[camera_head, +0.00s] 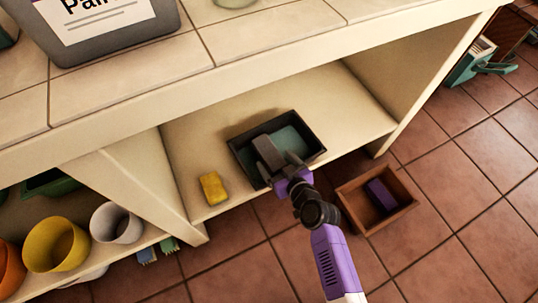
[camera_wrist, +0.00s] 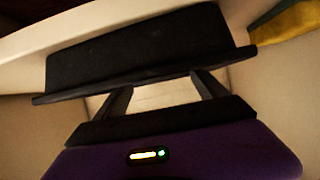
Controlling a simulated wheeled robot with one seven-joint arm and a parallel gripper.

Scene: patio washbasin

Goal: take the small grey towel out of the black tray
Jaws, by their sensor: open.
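The black tray (camera_head: 315,150) sits on the low shelf under the counter in the head view. A grey folded piece, seemingly the small grey towel (camera_head: 267,150), shows in it, partly hidden by my gripper. My gripper (camera_head: 283,162) is at the tray's front side, beside the grey piece. In the wrist view my gripper (camera_wrist: 163,84) has its two fingers apart with nothing between them. Their tips reach the edge of a wide black surface, probably the tray (camera_wrist: 140,45); contact is unclear. The towel cannot be told apart there.
A yellow sponge (camera_head: 212,188) lies left of the tray and also shows in the wrist view (camera_wrist: 285,20). A brown box (camera_head: 361,216) with a purple item stands on the tiled floor. Shelf panels (camera_head: 150,185) flank the bay; the counter (camera_head: 230,80) overhangs it. Pots stand left.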

